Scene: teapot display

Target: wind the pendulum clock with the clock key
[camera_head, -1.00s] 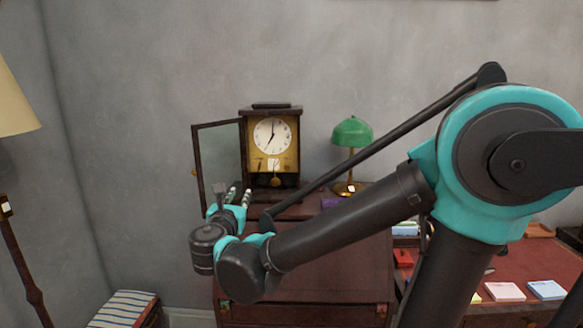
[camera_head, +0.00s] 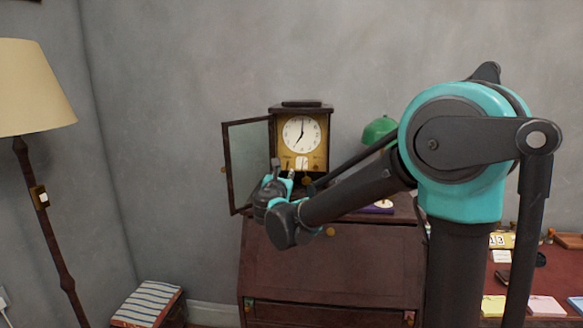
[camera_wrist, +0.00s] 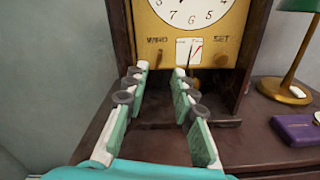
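The pendulum clock (camera_head: 313,133) stands on the bureau with its glass door (camera_head: 248,160) swung open to the left. In the wrist view the clock's gold face (camera_wrist: 168,36) shows the words WIND and SET and a small white dial with a red mark. A small brown thing (camera_wrist: 157,57) is under WIND; I cannot tell whether it is the clock key or the winding hole. My gripper (camera_wrist: 160,72) is open, its two teal-and-white fingers apart with nothing between them, in front of the clock's lower part. It also shows in the head view (camera_head: 283,176), partly hidden by my wrist.
A green lamp (camera_head: 380,129) stands right of the clock, partly behind my arm. A purple box (camera_wrist: 297,130) lies on the bureau top to the right. A floor lamp (camera_head: 35,88) and a striped stool (camera_head: 148,303) are at the left.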

